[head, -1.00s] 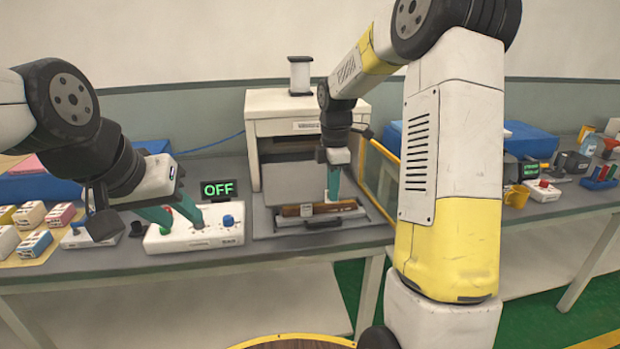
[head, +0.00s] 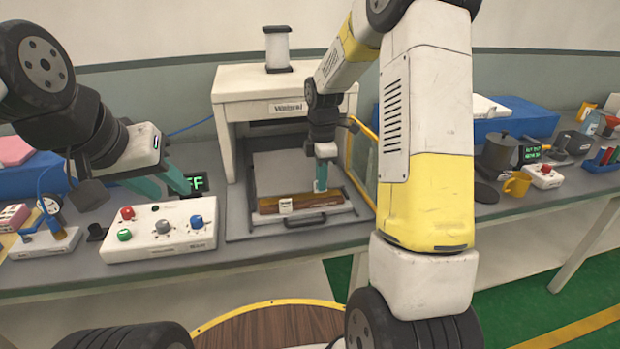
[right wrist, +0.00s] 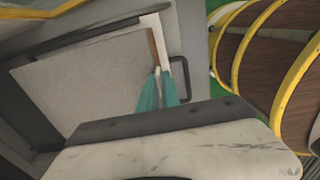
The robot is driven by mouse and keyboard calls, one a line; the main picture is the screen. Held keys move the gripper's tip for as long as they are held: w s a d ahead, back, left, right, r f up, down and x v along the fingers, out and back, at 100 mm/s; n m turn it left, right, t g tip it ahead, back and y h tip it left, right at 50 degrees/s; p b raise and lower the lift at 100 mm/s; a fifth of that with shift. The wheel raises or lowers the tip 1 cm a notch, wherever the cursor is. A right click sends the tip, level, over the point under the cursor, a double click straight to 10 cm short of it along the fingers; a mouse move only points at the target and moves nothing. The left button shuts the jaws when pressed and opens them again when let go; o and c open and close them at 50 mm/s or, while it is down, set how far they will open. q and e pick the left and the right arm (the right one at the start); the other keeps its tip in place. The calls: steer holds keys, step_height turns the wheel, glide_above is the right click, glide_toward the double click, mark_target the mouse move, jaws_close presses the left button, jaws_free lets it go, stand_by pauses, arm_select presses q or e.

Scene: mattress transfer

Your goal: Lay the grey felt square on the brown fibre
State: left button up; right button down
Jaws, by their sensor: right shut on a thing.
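A light grey square (head: 292,172), which looks like the felt, lies nearly flat on the sliding tray in front of the white press. A brown strip (head: 268,205), apparently the fibre, shows along its front edge. In the right wrist view the grey square (right wrist: 85,85) covers most of the tray, with a thin brown edge (right wrist: 154,48) beside it. My right gripper (head: 320,188) points down at the front right edge and is shut, apparently on the grey felt square. How far the square covers the fibre is unclear. My left gripper (head: 172,194) is open and empty above the control box.
The white control box (head: 160,232) with coloured knobs stands left of the tray (head: 240,220). A display (head: 196,183) behind it is partly hidden. The tray has a dark front handle (head: 306,220). A yellow mug (head: 516,185) and a dark pot (head: 500,153) stand right of my right arm.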

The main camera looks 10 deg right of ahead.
steer(key=shift+f, duration=1.8)
steer(key=c, duration=1.6)
jaws_free()
